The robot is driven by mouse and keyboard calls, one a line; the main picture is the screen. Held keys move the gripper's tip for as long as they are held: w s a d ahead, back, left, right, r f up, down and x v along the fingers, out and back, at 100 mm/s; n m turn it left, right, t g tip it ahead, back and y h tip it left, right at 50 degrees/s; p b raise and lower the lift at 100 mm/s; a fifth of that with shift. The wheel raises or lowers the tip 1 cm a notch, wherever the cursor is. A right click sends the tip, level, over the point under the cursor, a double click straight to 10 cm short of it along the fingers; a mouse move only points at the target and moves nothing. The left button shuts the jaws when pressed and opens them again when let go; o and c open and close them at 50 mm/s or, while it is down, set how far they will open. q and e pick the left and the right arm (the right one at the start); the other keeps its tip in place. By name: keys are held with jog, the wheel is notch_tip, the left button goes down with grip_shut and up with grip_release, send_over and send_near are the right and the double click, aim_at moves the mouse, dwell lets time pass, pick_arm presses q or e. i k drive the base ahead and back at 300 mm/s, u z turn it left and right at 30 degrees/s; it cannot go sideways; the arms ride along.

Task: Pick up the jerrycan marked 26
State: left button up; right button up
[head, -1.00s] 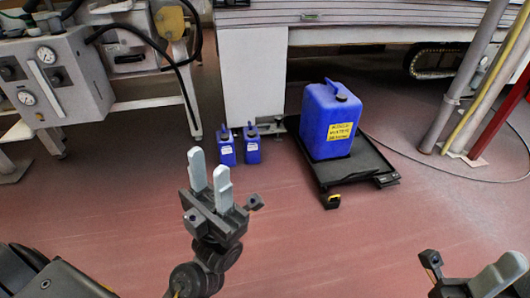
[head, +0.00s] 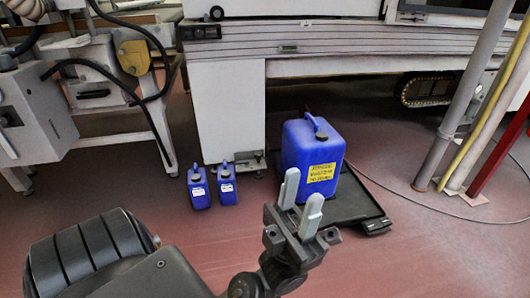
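A large blue jerrycan (head: 308,150) with a yellow label stands upright on a black low platform (head: 353,207). The label's print is too small to read, so I cannot confirm the number 26. Two small blue jerrycans with white labels, a left one (head: 199,188) and a right one (head: 228,184), stand upright on the floor to the left. My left gripper (head: 300,198) is open and empty, its two grey fingers pointing up. It overlaps the lower left of the large jerrycan in the picture; I see no contact. My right gripper is out of view.
A white machine (head: 231,112) stands behind the jerrycans. Grey, yellow and red pipes (head: 462,110) rise at the right, with a cable on the floor there. A grey gauge unit (head: 38,113) stands at the left. The red floor (head: 420,255) at front right is clear.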

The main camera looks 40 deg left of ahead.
aim_at(226, 176)
jog(key=z, duration=0.1)
jog(key=i, duration=0.85)
jog(key=u, duration=0.7)
jog(key=i, duration=0.8)
jog(key=u, duration=0.7)
